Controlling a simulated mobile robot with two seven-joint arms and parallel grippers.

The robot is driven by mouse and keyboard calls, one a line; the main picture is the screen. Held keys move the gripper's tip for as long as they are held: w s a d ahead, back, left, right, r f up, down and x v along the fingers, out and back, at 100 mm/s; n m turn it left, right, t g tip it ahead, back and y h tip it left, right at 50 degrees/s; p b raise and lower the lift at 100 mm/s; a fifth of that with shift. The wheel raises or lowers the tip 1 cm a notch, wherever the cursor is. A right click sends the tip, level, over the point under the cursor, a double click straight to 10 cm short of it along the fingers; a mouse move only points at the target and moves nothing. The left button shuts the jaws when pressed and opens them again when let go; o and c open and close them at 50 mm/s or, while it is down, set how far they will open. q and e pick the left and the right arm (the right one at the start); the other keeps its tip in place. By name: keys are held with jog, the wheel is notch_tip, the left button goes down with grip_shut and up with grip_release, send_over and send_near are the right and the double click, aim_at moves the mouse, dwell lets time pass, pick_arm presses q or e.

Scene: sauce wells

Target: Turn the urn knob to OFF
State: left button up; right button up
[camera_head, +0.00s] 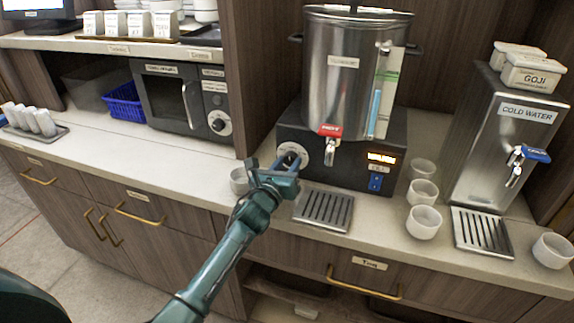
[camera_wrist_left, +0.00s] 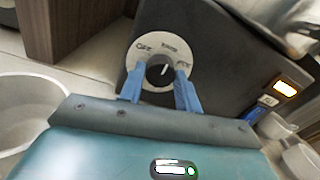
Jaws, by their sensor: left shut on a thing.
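The urn (camera_head: 345,80) is a tall steel cylinder on a black base (camera_head: 350,160) with a red-handled tap. The urn knob is a black knob (camera_wrist_left: 160,70) on a round white dial (camera_wrist_left: 134,54) at the left of the base's front. In the left wrist view the dial bears lettering, including what looks like OFF at its upper left, and the knob's white mark points up and slightly right. My left gripper (camera_wrist_left: 160,84) has its blue fingers on either side of the knob, shut on it. In the head view my left gripper (camera_head: 281,163) partly covers the dial. My right gripper is not in view.
A lit orange display (camera_head: 381,158) is on the base's right. A drip tray (camera_head: 324,209) lies in front of the urn. White cups (camera_head: 424,222) stand to the right, and one cup (camera_head: 240,181) stands left of my gripper. A cold water dispenser (camera_head: 500,140) is further right.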

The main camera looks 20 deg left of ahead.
pick_arm(q)
jog(key=shift+c, duration=0.6)
jog(key=shift+n, duration=0.3)
jog(key=n+b, duration=0.1)
jog(key=n, duration=0.4)
jog(key=shift+f+n, duration=0.1)
jog(key=shift+n, duration=0.2)
jog(key=n+b, duration=0.1)
jog(key=n, duration=0.5)
jog(key=shift+d+t, duration=0.1)
jog(key=shift+t, duration=0.2)
jog(key=shift+y, duration=0.3)
jog(key=o, duration=1)
jog(key=shift+c, duration=0.2)
